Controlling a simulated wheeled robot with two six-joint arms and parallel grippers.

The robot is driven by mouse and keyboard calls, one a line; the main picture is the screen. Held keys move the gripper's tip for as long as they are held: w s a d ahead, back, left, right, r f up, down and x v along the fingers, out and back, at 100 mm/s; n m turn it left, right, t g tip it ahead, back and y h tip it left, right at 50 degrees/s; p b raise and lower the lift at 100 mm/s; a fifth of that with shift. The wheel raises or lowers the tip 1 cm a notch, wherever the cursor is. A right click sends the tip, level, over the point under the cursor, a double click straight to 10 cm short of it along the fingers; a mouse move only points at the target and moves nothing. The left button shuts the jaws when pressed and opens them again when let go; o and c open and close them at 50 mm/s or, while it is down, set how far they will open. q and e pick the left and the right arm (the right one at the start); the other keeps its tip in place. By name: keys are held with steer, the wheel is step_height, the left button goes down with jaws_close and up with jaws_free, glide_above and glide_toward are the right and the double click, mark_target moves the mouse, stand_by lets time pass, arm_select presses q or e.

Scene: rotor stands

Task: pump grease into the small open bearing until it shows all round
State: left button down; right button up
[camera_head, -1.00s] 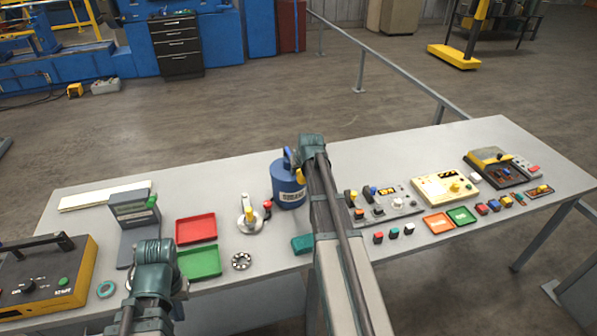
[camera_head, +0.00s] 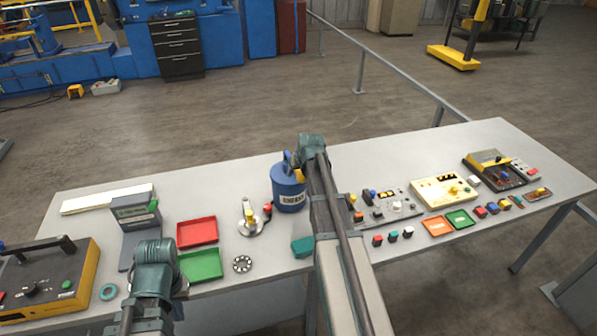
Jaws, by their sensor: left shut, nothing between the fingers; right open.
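The small open bearing (camera_head: 242,264), a dark-and-light ring, lies flat on the grey table, right of the green tray. Left of centre behind it stands a small device (camera_head: 250,218) with a round metal base, a yellow part and a red knob; I cannot tell whether it is the grease pump. A blue can (camera_head: 289,188) with a white label stands further back, partly hidden by my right arm. No grease can be made out on the bearing at this size. My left arm shows at the lower left and my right arm at the centre; I see no fingers of either gripper.
A red tray (camera_head: 197,232) and a green tray (camera_head: 201,264) lie left of the bearing. A teal block (camera_head: 303,247) is to its right. A yellow-black machine (camera_head: 47,282) stands far left; control panels (camera_head: 385,204) and small coloured parts fill the right.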

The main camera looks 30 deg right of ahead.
step_height(320, 180, up, 7)
steer(key=p, duration=0.7)
steer(key=shift+r, duration=0.1)
steer(key=shift+c, duration=0.3)
stand_by(0.7)
steer(key=s+p, duration=0.1)
steer(key=s, duration=0.1)
steer(key=s+a+r, duration=0.1)
steer(key=s, duration=0.1)
steer(key=s+r+p, duration=0.1)
steer(key=s, duration=0.1)
steer(key=shift+a+r+p, duration=0.25)
steer(key=shift+p, duration=0.05)
steer(key=shift+w+d+f+b, duration=0.1)
steer(key=shift+w+f+b, duration=0.3)
steer(key=shift+f, duration=0.05)
steer(key=shift+w+d+f+b, duration=0.1)
steer(key=shift+w+f+b, duration=0.15)
steer(key=shift+f+b, duration=0.35)
steer(key=b+x, duration=0.7)
steer(key=x, duration=0.2)
steer(key=shift+w+b, duration=0.1)
steer(key=shift+b, duration=0.2)
